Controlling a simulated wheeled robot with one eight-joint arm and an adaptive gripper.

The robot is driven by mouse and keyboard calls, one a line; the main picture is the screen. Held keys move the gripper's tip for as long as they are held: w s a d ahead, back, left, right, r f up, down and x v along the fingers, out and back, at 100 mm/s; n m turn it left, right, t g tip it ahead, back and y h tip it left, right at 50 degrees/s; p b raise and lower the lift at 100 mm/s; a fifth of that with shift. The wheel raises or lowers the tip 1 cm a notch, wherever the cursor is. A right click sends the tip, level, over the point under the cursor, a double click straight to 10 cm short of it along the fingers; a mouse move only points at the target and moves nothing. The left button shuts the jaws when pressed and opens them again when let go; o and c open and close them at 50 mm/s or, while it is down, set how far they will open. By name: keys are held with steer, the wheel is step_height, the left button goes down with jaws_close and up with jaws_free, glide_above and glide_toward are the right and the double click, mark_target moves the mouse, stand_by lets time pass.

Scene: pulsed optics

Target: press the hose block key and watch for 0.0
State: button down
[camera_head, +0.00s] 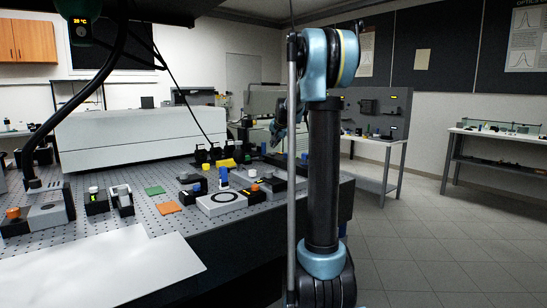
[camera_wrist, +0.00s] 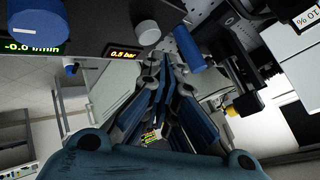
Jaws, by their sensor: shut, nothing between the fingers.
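In the wrist view, my gripper (camera_wrist: 165,82) is shut and empty, its blue-and-black fingers pointing towards equipment at the top. A green readout (camera_wrist: 32,48) at upper left shows -0.0 l/min. An orange readout (camera_wrist: 123,53) beside it shows 0.5 bar. A blue knob (camera_wrist: 42,14) and a white round knob (camera_wrist: 148,32) sit near these readouts. I cannot tell which part is the hose block key. In the head view, my gripper is largely hidden behind my arm.
A long white housing (camera_head: 140,138) stands behind. Floor at the right is clear.

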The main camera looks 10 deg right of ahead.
step_height(320, 180, up, 6)
stand_by(0.9)
